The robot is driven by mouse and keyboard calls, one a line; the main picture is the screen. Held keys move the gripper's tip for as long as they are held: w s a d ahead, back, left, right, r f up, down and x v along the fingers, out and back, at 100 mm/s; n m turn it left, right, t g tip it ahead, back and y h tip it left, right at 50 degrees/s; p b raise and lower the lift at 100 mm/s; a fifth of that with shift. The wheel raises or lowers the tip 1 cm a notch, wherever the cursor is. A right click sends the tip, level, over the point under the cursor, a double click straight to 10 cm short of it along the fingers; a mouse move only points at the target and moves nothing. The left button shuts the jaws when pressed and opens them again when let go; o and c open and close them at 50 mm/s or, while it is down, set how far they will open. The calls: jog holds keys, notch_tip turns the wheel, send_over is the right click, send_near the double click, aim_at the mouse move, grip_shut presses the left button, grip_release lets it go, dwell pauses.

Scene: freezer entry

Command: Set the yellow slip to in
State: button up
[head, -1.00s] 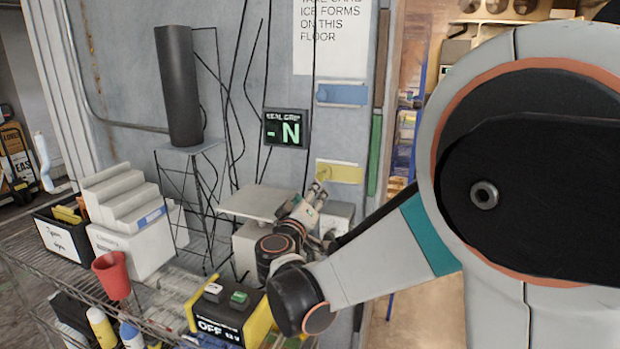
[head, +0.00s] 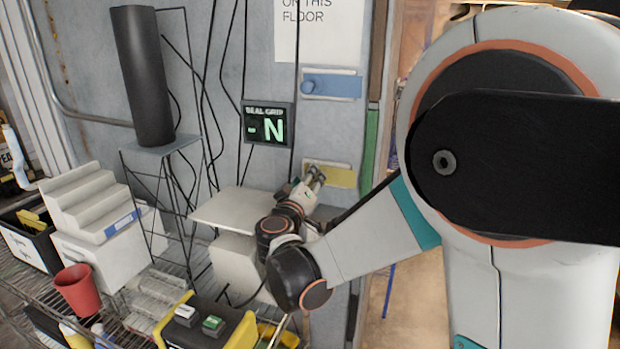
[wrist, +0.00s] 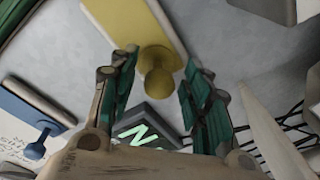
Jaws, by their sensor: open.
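The yellow slip (head: 342,177) is a flat yellow plate in a pale holder on the grey wall, below a similar blue slip (head: 335,86). My gripper (head: 316,176) is at its left end and hides that part. In the wrist view the yellow slip (wrist: 118,22) runs up and left, with a round yellow knob (wrist: 158,72) standing out from it. My gripper (wrist: 160,78) is open, with one green-padded finger on each side of the knob. I see no clear contact between pads and knob.
A display reading "SEAL GRIP -N" (head: 267,124) is left of the slips. A pale platform (head: 235,208) stands below left of my gripper. A black cylinder (head: 143,75) stands on a wire stand. A red cup (head: 78,290) is on the wire shelf.

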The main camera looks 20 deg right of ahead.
grip_shut()
jog(key=s+d, duration=0.1)
jog(key=d, duration=0.1)
jog(key=s+d, duration=0.2)
jog(key=shift+s+d, duration=0.25)
jog(key=shift+d, duration=0.05)
grip_release()
jog(key=shift+s+d, duration=0.1)
jog(key=shift+r, duration=0.1)
